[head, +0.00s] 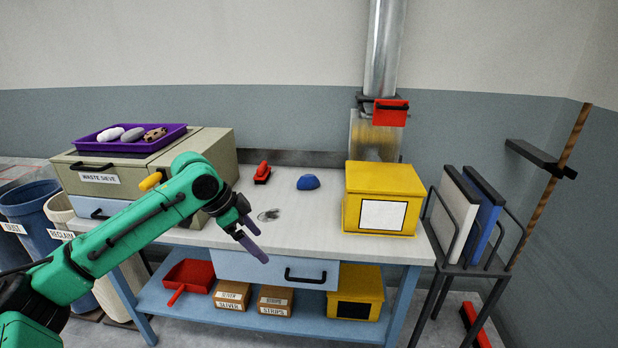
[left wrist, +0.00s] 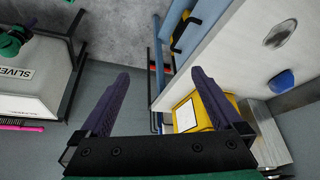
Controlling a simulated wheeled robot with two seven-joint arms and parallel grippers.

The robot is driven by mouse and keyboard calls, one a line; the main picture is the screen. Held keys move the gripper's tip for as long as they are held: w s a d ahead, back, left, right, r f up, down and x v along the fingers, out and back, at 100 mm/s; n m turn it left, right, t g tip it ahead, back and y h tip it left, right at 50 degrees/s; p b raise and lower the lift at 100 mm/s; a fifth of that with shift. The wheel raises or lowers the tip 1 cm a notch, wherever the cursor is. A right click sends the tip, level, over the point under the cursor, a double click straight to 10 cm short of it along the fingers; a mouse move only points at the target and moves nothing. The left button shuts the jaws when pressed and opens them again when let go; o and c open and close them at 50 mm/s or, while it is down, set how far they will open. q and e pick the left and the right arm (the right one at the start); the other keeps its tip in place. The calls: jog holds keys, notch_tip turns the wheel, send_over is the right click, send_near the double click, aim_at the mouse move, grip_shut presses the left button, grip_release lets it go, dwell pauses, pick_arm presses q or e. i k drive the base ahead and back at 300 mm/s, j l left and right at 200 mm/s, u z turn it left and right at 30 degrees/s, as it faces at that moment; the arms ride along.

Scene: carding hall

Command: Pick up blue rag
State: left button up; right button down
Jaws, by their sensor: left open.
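The blue rag (head: 308,182) lies as a small rounded lump on the white tabletop, left of the yellow box. It also shows in the left wrist view (left wrist: 281,82), at the right. My left gripper (head: 254,243) is open and empty, with purple fingers near the table's front edge. It is in front of the rag and to its left, apart from it. In the left wrist view the open fingers (left wrist: 160,90) have nothing between them.
A dark smudge (head: 269,215) marks the worktable (head: 330,225). A red brush (head: 263,173) lies left of the rag. A yellow box (head: 384,198) stands to its right. The waste sieve (head: 115,177) with a purple tray (head: 172,131) is at the left.

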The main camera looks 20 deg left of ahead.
aim_at(306, 182)
jog(key=i+j, duration=0.2)
jog(key=i, duration=0.35)
jog(key=i+j, duration=0.2)
jog(key=i, duration=0.35)
jog(key=i+j, duration=0.25)
jog(key=i, duration=0.25)
